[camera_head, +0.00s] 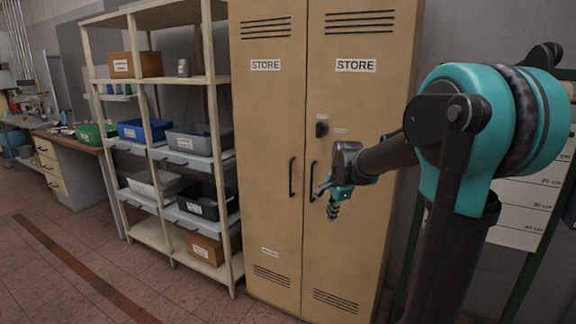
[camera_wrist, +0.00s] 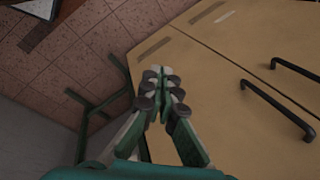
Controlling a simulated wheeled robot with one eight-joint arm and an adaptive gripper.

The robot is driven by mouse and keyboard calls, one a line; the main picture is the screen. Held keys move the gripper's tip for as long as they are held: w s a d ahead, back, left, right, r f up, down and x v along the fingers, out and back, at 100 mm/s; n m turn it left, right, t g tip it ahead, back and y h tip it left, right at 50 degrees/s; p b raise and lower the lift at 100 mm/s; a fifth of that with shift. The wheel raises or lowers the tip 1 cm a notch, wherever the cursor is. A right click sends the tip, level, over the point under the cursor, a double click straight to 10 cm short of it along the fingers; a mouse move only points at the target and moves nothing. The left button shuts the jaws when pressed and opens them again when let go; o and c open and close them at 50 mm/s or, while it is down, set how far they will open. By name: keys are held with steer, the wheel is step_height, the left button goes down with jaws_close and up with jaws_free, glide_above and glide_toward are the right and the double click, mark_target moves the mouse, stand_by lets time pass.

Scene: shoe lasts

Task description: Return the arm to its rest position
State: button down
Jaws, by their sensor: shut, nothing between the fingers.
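My arm reaches in from the right in the head view, with my gripper (camera_head: 333,209) hanging fingers down in front of the tan STORE cabinet (camera_head: 270,130). In the wrist view my gripper (camera_wrist: 160,75) is shut, its fingertips together with nothing between them. The cabinet's doors (camera_wrist: 225,85) lie beyond the fingers there. Both cabinet doors look shut. The gripper appears apart from the door handles.
Two dark door handles (camera_wrist: 278,110) stand out from the cabinet. A shelf rack (camera_head: 208,75) with several bins stands to the left. A green-framed board (camera_head: 515,215) stands at the right, partly behind my arm. The tiled floor (camera_head: 60,225) at left is open.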

steer(key=s+d+f+n, duration=0.1)
steer(key=s+f+n, duration=0.3)
steer(key=s, duration=0.4)
steer(key=s+d+f+n, duration=0.2)
steer(key=s+f+n, duration=0.3)
steer(key=s, duration=0.3)
steer(key=s+d+f+n+t, duration=0.1)
steer(key=s+f+n, duration=0.4)
steer(key=s, duration=0.3)
steer(key=shift+s+d+h, duration=0.25)
steer(key=shift+s+h, duration=0.05)
steer(key=shift+h, duration=0.1)
steer(key=c, duration=2.3)
jaws_free()
